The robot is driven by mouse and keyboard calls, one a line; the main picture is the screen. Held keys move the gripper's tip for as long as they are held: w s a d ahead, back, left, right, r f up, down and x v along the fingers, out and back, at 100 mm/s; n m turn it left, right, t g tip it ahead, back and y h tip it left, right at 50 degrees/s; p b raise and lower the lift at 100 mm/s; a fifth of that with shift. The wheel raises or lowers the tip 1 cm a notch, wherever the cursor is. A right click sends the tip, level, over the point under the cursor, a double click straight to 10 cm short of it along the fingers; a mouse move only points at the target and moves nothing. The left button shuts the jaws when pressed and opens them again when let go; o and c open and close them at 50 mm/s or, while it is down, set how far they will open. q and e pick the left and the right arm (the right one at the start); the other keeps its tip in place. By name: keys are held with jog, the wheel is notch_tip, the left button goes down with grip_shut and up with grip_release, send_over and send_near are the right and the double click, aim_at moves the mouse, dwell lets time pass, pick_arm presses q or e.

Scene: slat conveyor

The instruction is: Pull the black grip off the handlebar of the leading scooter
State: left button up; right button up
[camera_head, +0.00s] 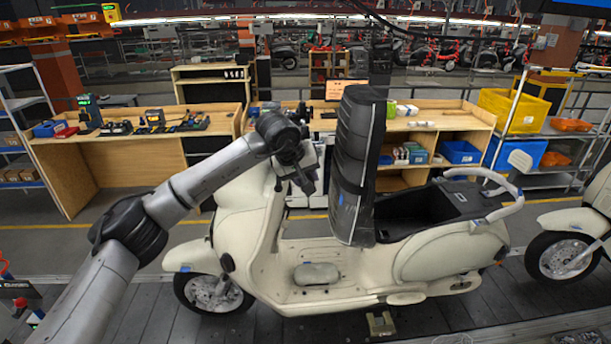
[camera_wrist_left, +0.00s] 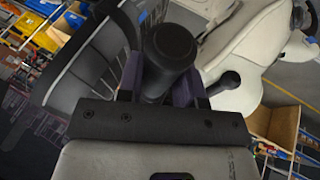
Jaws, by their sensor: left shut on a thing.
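The cream leading scooter (camera_head: 330,270) stands on the conveyor, facing left, with its tall black seat (camera_head: 350,200) tipped upright. My left gripper (camera_head: 305,183) is at its handlebar, just in front of the seat. In the left wrist view my left gripper (camera_wrist_left: 172,85) is shut on a black grip (camera_wrist_left: 170,48), with a dark finger on each side of it. The grip's round end faces the camera; whether its far end is still on the bar is hidden. A second dark grip-like end (camera_wrist_left: 230,80) shows to the right, beside the cream bodywork. My right gripper is in neither view.
The upright seat stands close to the right of my left gripper. A second cream scooter (camera_head: 590,222) follows at the right edge. Wooden workbenches (camera_head: 110,165) with tools and bins stand behind the conveyor. The dark slats (camera_head: 420,325) in front are mostly clear.

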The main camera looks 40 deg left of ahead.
pick_arm(q)
jog(key=shift+s+d, duration=0.1)
jog(key=shift+s, duration=0.05)
dwell(0.5)
jog(key=shift+s+d+b, duration=0.6)
jog(key=shift+s+d, duration=0.35)
jog(key=shift+s, duration=0.15)
jog(key=shift+s+d, duration=0.1)
jog(key=shift+s+d+b, duration=0.5)
jog(key=shift+s+d, duration=0.4)
jog(key=shift+s, duration=0.15)
jog(key=shift+s+d, duration=0.1)
jog(key=shift+s+d+r+b, duration=0.1)
jog(key=shift+s+d+b, duration=0.35)
jog(key=shift+s+d, duration=0.55)
